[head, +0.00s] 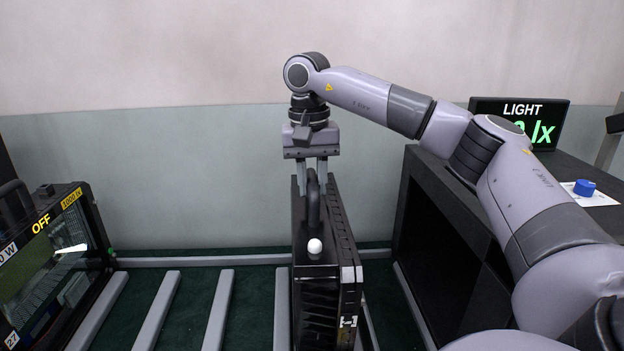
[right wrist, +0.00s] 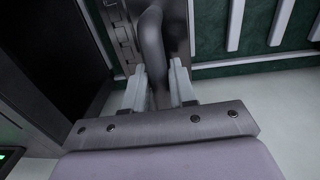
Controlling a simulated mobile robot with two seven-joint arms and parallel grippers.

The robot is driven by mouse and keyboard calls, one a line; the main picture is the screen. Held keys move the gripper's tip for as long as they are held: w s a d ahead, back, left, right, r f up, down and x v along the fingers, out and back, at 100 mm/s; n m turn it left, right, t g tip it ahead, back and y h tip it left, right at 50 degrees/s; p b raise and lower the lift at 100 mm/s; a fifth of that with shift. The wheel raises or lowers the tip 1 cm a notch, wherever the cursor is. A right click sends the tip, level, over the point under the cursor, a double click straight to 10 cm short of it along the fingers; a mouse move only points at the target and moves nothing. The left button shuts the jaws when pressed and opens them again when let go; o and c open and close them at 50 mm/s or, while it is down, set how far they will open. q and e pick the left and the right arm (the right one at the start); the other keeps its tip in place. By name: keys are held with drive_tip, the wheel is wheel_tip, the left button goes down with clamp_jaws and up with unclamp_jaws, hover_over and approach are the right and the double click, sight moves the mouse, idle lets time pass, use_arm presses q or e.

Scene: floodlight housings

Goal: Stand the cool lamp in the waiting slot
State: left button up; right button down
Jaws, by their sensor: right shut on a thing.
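In the right wrist view the handle (right wrist: 152,45) runs between the two fingers (right wrist: 160,85). My left gripper is not in view.
Grey rails (head: 218,310) divide the green floor into slots; those left of the lamp are empty. Another floodlight (head: 60,265), marked "OFF", stands at the far left. A dark cabinet (head: 440,225) stands close on the right, with a "LIGHT" display (head: 520,122) and a blue knob (head: 585,187).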

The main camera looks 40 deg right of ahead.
drive_tip(key=shift+r, duration=0.1)
idle(0.8)
drive_tip(key=c, duration=0.8)
unclamp_jaws()
drive_tip(key=shift+a, duration=0.1)
drive_tip(key=shift+c, duration=0.2)
drive_tip(key=shift+s+f, duration=0.1)
drive_tip(key=shift+f, duration=0.3)
wheel_tip(320, 180, up, 8)
drive_tip(key=shift+a+f+p, duration=0.1)
drive_tip(key=shift+p, duration=0.4)
